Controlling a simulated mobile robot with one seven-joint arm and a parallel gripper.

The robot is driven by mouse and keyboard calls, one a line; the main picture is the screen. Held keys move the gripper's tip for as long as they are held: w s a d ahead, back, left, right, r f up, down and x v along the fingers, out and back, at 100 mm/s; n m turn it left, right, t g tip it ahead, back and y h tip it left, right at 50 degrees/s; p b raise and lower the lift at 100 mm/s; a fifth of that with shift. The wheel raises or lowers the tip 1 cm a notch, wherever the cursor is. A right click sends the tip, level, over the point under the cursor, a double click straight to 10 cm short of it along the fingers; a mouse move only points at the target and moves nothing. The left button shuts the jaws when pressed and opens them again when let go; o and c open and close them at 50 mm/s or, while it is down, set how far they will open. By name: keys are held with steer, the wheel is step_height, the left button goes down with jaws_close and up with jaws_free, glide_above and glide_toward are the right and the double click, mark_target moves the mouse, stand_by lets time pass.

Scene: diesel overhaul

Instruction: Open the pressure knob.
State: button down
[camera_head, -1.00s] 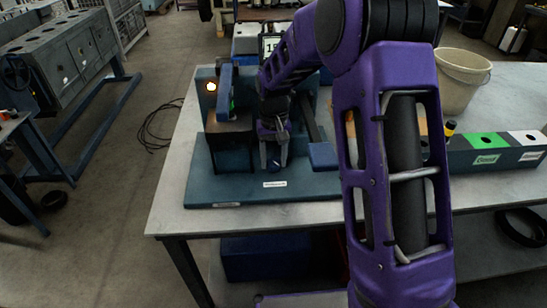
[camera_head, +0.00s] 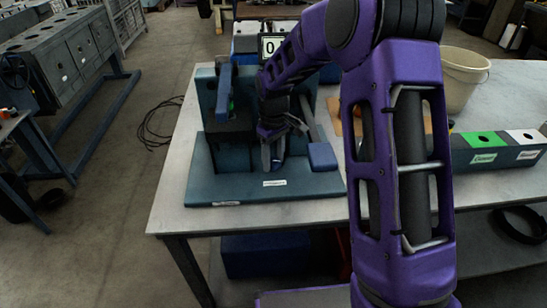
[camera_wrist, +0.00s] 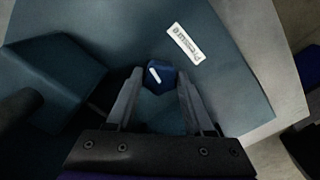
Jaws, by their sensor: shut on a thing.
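The pressure knob (camera_wrist: 160,74) is a small blue knob with a white pointer line, in the wrist view. A white label (camera_wrist: 183,43), apparently reading "Pressure", lies beside it on the blue-green base plate (camera_wrist: 130,22). My gripper (camera_wrist: 158,80) has one finger on each side of the knob and is shut on it. The white line slants from upper left to lower right. In the head view my gripper (camera_head: 272,163) points down at the plate just behind the label (camera_head: 274,183), and the knob is mostly hidden by the fingers.
A display (camera_head: 271,46) behind the rig shows a 0. A blue block (camera_head: 321,156) sits right of my gripper, and the dark rig body (camera_head: 229,125) stands close on the left. A beige bucket (camera_head: 460,78) and a sorting box (camera_head: 495,150) are farther right.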

mark_target(273, 161)
steer(key=shift+w+r, duration=0.1)
stand_by(0.3)
steer(key=shift+c, duration=1.5)
jaws_free()
step_height(273, 161, up, 17)
steer(key=shift+r, duration=0.2)
